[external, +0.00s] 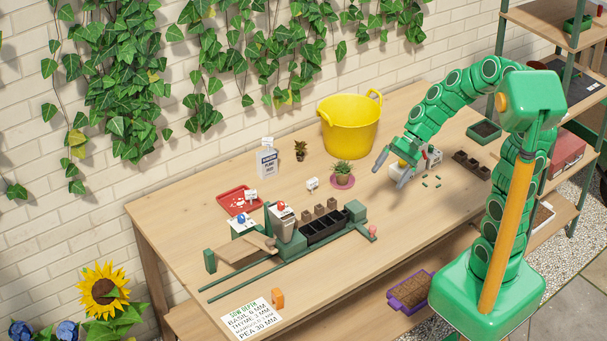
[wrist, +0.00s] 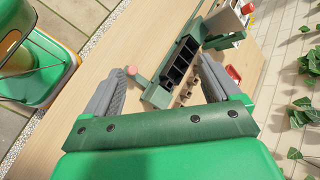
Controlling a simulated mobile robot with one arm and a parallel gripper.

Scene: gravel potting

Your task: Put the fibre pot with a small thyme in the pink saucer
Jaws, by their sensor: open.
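A pink saucer (external: 349,187) lies on the table in the external view, with a potted succulent (external: 342,170) standing on it. Several small brown fibre pots (external: 319,210) stand beside the black cell tray (external: 322,229). They also show between my fingers in the wrist view (wrist: 187,90), partly cut off by the gripper. I cannot make out a thyme in any of them. My gripper (external: 388,177) is open and empty, above the table to the right of the saucer. Its two grey fingers (wrist: 160,68) are spread in the wrist view.
A yellow tub (external: 349,127) stands at the back. A small dark potted plant (external: 300,150) and a white bottle (external: 267,163) stand left of it. A red tray (external: 236,202) and a green rail fixture (external: 290,247) are further left. Small black pots (external: 472,164) sit at right.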

